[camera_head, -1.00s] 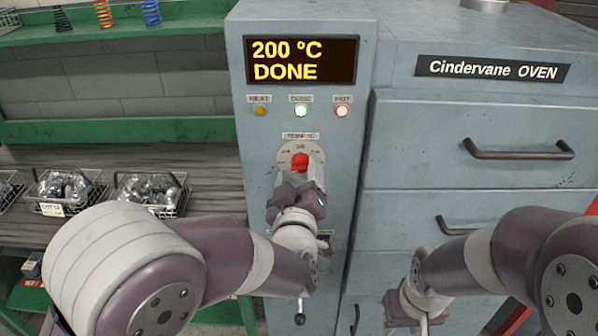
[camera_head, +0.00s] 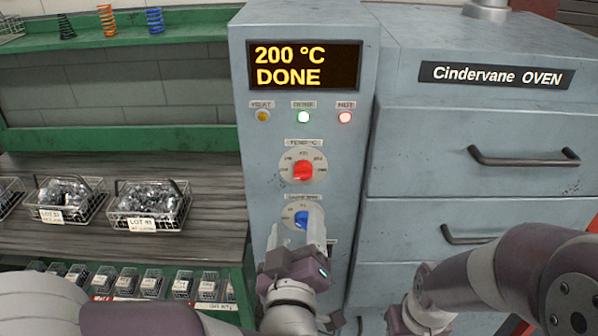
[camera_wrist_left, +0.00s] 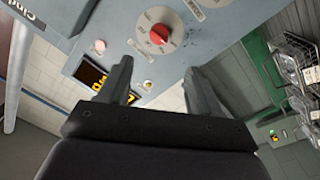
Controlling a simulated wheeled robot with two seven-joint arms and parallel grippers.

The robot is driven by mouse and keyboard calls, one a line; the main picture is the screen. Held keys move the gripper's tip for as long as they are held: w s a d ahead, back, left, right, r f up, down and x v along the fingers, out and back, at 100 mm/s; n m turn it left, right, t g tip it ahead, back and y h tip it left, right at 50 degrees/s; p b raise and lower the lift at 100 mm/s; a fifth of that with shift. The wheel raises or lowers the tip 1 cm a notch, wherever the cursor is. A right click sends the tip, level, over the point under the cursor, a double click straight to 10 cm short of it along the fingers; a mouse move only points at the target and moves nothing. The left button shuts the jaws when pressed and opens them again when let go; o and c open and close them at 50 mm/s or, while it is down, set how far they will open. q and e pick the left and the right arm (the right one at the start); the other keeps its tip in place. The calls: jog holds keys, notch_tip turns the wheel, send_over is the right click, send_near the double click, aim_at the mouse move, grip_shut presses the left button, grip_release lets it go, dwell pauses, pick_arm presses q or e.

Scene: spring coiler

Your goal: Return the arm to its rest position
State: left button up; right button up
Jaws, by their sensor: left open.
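My left gripper (camera_head: 297,242) is in front of the oven's control panel, over the lower blue dial (camera_head: 301,218). Its two fingers are apart and nothing shows between them. In the left wrist view the open fingers (camera_wrist_left: 163,85) point toward the panel, with the red temperature dial (camera_wrist_left: 159,34) beyond them. In the head view that red dial (camera_head: 303,168) is fully uncovered above the gripper. My right arm (camera_head: 480,275) is at the lower right in front of the oven drawers; its fingers are not visible.
Wire baskets (camera_head: 148,205) of metal parts stand on the bench at left. Drawer handles (camera_head: 525,157) stick out at right.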

pick_arm(q)
jog(key=s+d+f+m+g+h+p, duration=0.1)
jog(key=s+d+f+m+g+h, duration=0.25)
jog(key=f+g, duration=0.2)
jog(key=s+d+f+m+g+h, duration=0.2)
jog(key=f+m+g, duration=0.2)
jog(key=f+m, duration=0.15)
jog(key=s+a+f+n+g+y+p, duration=0.1)
jog(key=a+g+y+p, duration=0.1)
jog(key=a, duration=0.9)
jog(key=s+a+f+n+g+y+p, duration=0.1)
jog(key=a+g+y, duration=0.3)
jog(key=a, duration=0.7)
jog(key=shift+s+a+f+g+p, duration=0.4)
jog(key=shift+s+g, duration=0.25)
jog(key=shift+g, duration=0.2)
